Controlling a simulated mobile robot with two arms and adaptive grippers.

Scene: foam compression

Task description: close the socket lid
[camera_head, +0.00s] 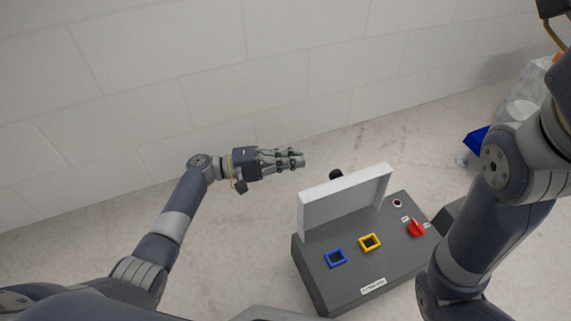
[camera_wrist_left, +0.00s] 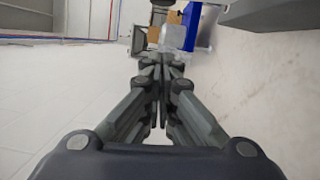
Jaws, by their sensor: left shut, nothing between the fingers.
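A dark grey control box stands on the light surface (camera_head: 335,290). Its white socket lid (camera_head: 345,198) stands open and upright above a blue square socket (camera_head: 335,258) and a yellow square socket (camera_head: 369,242). My left gripper (camera_head: 302,159) is shut and empty, behind and to the left of the lid and apart from it. In the left wrist view its fingers (camera_wrist_left: 162,65) meet. My right arm comes in from the right; its gripper is out of view.
A red rotary switch (camera_head: 416,228) and a small round button (camera_head: 397,203) sit on the box's right side. A blue object (camera_head: 477,138) lies at the back right. A tiled wall (camera_head: 200,75) runs behind. The surface left of the box is clear.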

